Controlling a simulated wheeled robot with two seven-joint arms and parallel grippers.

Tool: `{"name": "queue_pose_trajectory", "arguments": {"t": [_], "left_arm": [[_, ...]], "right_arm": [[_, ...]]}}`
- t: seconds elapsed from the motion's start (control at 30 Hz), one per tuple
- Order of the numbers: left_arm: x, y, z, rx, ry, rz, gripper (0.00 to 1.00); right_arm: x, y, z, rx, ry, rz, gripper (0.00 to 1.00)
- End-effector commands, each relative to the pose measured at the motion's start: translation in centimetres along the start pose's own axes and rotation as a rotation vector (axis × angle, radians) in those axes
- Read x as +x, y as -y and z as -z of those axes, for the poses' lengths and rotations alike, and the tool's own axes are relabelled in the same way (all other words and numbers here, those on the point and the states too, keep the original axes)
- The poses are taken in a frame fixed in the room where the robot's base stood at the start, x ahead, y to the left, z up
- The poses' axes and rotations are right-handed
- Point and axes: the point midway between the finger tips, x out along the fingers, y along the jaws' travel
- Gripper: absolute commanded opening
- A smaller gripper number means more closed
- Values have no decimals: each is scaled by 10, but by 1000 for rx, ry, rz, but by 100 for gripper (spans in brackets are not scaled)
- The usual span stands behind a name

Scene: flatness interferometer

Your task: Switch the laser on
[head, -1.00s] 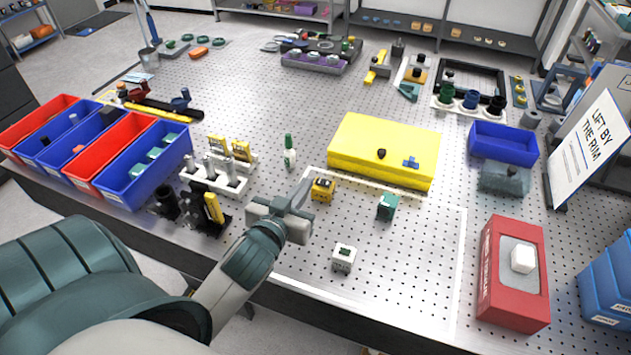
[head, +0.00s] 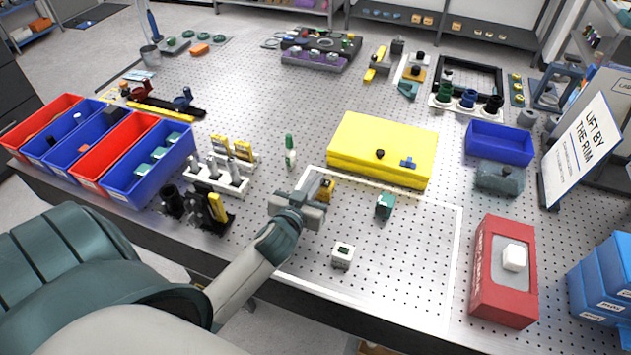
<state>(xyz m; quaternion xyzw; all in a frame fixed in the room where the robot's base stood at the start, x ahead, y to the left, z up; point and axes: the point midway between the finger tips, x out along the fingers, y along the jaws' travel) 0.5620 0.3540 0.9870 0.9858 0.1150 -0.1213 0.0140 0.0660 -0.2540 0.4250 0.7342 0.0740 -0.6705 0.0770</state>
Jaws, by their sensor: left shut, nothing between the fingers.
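No part in view is clearly marked as the laser or its switch. My left gripper (head: 312,184) is shut and empty, above the bench. A small white block with a dark green top patch (head: 342,255) stands nearer the front edge. A large yellow box (head: 381,140) with a black knob and a blue piece on top lies behind. My right gripper is not in view.
Red and blue bins (head: 150,172) line the left side. A rack with upright posts (head: 218,178) and a green-capped bottle (head: 290,150) stand left of my gripper. A red box (head: 503,300) and a sign (head: 584,145) are at the right. The front outlined area is mostly clear.

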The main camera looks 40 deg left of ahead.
Motion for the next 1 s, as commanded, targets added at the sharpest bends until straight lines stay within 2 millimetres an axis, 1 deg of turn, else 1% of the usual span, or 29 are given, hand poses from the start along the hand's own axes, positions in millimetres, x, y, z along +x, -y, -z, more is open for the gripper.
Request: {"name": "queue_pose_trajectory", "arguments": {"t": [0.23, 0.37, 0.67, 0.87, 1.0], "left_arm": [[0, 0, 0, -2, 0, 0, 0], [1, 0, -5, -36, 3, -8, 0], [1, 0, -4, -38, 3, -10, 0], [2, 1, 4, -38, 3, -10, 0], [4, 2, 17, -39, 1, -11, 0]], "right_arm": [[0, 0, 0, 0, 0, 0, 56], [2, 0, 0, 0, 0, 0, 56], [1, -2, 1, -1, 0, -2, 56], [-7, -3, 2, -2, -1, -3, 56], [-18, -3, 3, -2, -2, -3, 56]]}}
